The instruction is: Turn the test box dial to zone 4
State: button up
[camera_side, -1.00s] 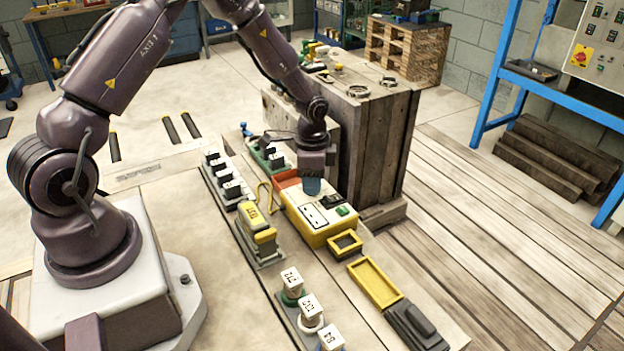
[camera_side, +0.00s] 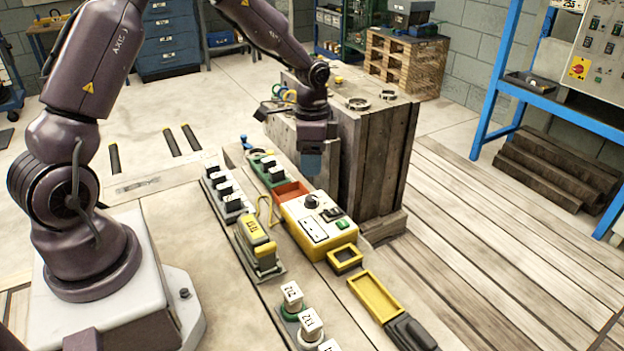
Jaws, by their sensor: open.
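The test box (camera_side: 300,240) is yellow with a pale top and sits on the bench in the middle of the side view. Its round black dial (camera_side: 311,201) shows near the back of the top. The zone marks are too small to read, so I cannot tell where the dial points. A black switch and a green button are also on the top. My gripper (camera_side: 311,172) is above the back end of the box, pointing down, open and apart from the dial. Its blue fingertips overlap in this view.
A wooden crate (camera_side: 385,165) stands close behind the box on the right. A yellow tester (camera_side: 257,240) stands to the left, with a yellow cable near it. An empty yellow tray (camera_side: 374,296) and several labelled plugs are at the front. A row of black switches (camera_side: 228,190) lies at the back left.

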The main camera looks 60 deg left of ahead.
notch_tip(320, 180, up, 4)
dwell(0.5)
